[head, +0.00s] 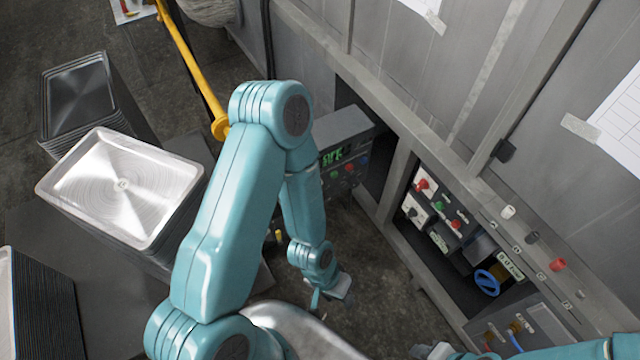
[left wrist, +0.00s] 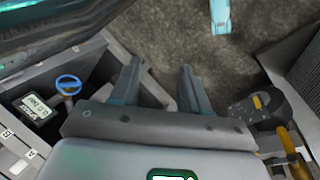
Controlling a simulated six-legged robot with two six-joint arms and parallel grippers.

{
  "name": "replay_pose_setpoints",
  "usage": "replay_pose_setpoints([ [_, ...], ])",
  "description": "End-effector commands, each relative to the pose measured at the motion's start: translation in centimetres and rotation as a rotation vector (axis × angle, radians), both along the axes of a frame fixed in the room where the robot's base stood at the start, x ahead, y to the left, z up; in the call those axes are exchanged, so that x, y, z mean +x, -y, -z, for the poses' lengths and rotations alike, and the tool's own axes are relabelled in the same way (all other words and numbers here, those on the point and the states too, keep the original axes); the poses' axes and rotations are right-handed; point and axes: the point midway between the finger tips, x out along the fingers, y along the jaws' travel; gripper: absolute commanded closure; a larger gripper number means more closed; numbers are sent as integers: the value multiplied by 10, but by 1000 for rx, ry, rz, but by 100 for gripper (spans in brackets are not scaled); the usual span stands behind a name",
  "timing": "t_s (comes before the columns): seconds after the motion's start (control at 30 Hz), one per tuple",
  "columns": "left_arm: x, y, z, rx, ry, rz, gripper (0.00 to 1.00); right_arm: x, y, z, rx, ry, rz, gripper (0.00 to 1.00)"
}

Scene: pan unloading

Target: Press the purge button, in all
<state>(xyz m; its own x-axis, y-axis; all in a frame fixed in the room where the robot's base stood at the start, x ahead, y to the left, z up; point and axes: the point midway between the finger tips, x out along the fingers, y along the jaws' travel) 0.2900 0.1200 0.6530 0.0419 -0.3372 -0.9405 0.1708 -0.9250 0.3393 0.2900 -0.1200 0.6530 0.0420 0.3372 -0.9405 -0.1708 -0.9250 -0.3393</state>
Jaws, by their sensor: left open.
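Several buttons show in the head view, but their labels are too small to read, so I cannot tell which is the purge button. In the wall recess are a red button (head: 422,184), a green button (head: 440,206) and another red button (head: 457,224). On the ledge are a white knob (head: 508,212), a black knob (head: 532,237) and a red knob (head: 557,265). My left gripper (head: 330,300) is open and empty, left of the recess and apart from it; its spread fingers show in the left wrist view (left wrist: 158,72). My right gripper (head: 435,350) is partly cut off at the bottom edge.
A blue handwheel (head: 487,282) sits low in the recess and shows in the left wrist view (left wrist: 68,85). A grey control box (head: 345,140) with a green display stands behind my left arm. Metal trays (head: 120,185) are stacked at left. A yellow bar (head: 190,65) rises behind.

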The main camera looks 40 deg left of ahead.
Motion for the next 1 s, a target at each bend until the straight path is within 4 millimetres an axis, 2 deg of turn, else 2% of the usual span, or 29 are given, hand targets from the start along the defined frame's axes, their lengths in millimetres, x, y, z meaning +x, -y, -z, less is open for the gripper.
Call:
replay_pose_setpoints([
  [0.03, 0, 0, 0, 0, 0, 0, 73, 0, 0, 0, 0, 0, 0, 57],
  [0.1, 0, 0, 0, 0, 0, 0, 96, 0, 0, 0, 0, 0, 0, 57],
  [0.13, 0, 0, 0, 0, 0, 0, 100, 0, 0, 0, 0, 0, 0, 57],
  [1.0, 0, 0, 0, 0, 0, 0, 100, 0, 0, 0, 0, 0, 0, 57],
])
